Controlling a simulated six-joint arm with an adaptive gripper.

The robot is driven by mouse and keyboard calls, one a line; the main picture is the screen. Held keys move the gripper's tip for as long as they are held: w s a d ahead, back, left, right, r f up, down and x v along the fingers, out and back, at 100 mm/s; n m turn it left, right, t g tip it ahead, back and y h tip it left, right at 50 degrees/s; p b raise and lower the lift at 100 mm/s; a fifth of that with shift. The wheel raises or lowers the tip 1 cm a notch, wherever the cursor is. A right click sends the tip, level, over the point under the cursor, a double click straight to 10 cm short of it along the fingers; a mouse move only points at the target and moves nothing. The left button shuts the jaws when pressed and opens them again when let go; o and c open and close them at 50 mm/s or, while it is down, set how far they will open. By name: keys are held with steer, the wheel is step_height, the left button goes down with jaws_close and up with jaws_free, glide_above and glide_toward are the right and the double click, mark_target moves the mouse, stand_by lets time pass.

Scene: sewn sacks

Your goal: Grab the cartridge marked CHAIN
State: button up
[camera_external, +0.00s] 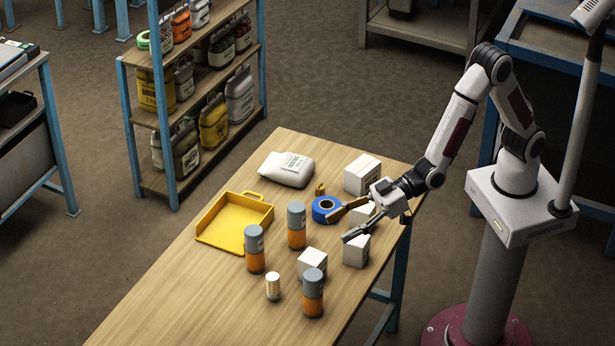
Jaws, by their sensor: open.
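Three upright cartridges with orange lower parts and grey upper parts stand on the wooden table: one at the left (255,250), one farther back (296,227) and one nearer the front (313,294). Their markings are too small to read, so I cannot tell which says CHAIN. My gripper (339,228) is open and empty over the right part of the table. Its fingers point left, toward the back cartridge, with a gap between them and it. One finger is close to the blue tape roll (317,211).
White boxes stand near my gripper, including one at the back (361,175), one beside the fingers (356,252) and one between cartridges (312,262). A yellow tray (222,231), a white sack (287,169) and a small pale cylinder (273,287) are also on the table. The table's front left is clear.

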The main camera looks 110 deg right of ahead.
step_height(320, 180, down, 5)
steer(key=w+a+t, duration=0.2)
steer(key=t, duration=0.2)
glide_toward(313, 274)
steer(key=shift+w+a+f+n+h, duration=0.15)
steer(key=shift+w, duration=0.4)
steer(key=shift+w+a+f+n+h, duration=0.1)
steer(key=shift+w+a+n+h, duration=0.1)
steer(key=shift+w, duration=0.35)
steer(key=shift+w, duration=1.3)
steer(key=shift+w, duration=0.15)
steer(key=shift+w+a+r, duration=0.1)
steer(key=shift+w, duration=1.15)
steer(key=shift+w+a+r, duration=0.1)
steer(key=shift+w, duration=1.1)
